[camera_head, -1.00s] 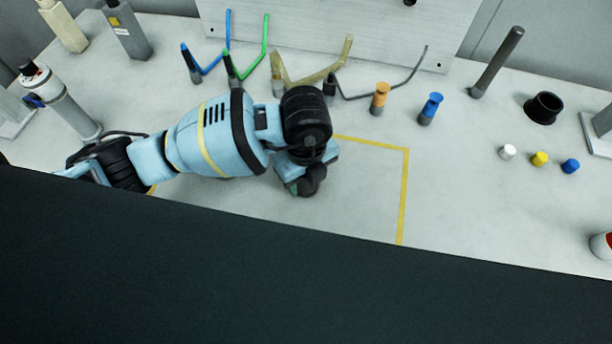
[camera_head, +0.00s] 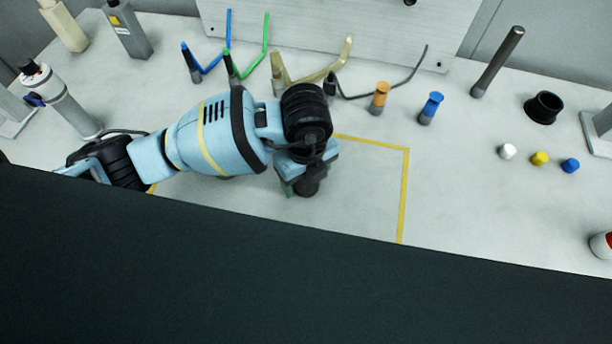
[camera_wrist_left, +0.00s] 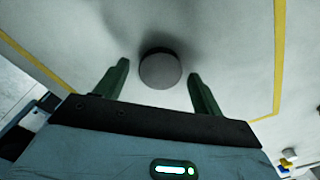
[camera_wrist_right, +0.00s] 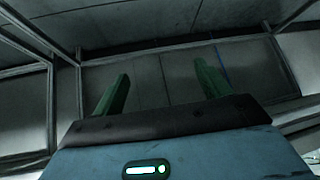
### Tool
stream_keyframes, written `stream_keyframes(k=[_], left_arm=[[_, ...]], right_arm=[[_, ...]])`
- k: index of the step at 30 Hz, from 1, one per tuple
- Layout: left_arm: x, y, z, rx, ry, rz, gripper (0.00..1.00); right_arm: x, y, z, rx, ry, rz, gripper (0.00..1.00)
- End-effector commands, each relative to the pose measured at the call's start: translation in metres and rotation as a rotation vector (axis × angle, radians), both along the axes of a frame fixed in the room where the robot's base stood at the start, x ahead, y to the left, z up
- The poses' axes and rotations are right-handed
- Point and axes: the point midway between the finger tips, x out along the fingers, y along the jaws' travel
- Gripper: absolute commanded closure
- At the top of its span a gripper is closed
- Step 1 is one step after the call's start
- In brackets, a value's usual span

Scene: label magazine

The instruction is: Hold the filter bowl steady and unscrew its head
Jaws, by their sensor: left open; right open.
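A round grey-topped thing (camera_wrist_left: 160,69) stands on the bench in the left wrist view, seen from above; it may be the filter bowl's head, but I cannot tell. My left gripper (camera_head: 297,187) points down over the yellow-outlined area. Its green fingers are open, one on each side of the round top in the left wrist view, with visible gaps. In the head view my arm hides much of this spot. My right gripper (camera_wrist_right: 160,70) is open and empty, facing grey wall panels; it is outside the head view.
Blue (camera_head: 209,68), green (camera_head: 250,70) and tan (camera_head: 318,74) bent tubes stand behind my left arm. Small caps (camera_head: 539,159) and a black cup (camera_head: 543,107) are at right. The yellow-outlined area's right part is clear.

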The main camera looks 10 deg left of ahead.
Motion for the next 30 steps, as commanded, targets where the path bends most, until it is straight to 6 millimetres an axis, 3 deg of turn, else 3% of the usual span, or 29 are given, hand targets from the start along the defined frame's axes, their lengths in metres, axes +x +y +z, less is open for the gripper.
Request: stream_keyframes(k=[15, 21, 30], left_arm=[[0.001, 0.000, 0.096, -0.002, -0.006, 0.000, 0.32], [0.001, 0.000, 0.112, -0.001, -0.002, 0.000, 0.32], [0.000, 0.000, 0.115, -0.001, -0.001, 0.000, 0.32]], right_arm=[[0.000, -0.001, 0.013, -0.002, -0.011, 0.001, 0.24], [-0.001, -0.002, 0.012, -0.005, -0.006, 0.004, 0.24], [0.002, -0.002, 0.013, -0.005, -0.012, 0.004, 0.24]])
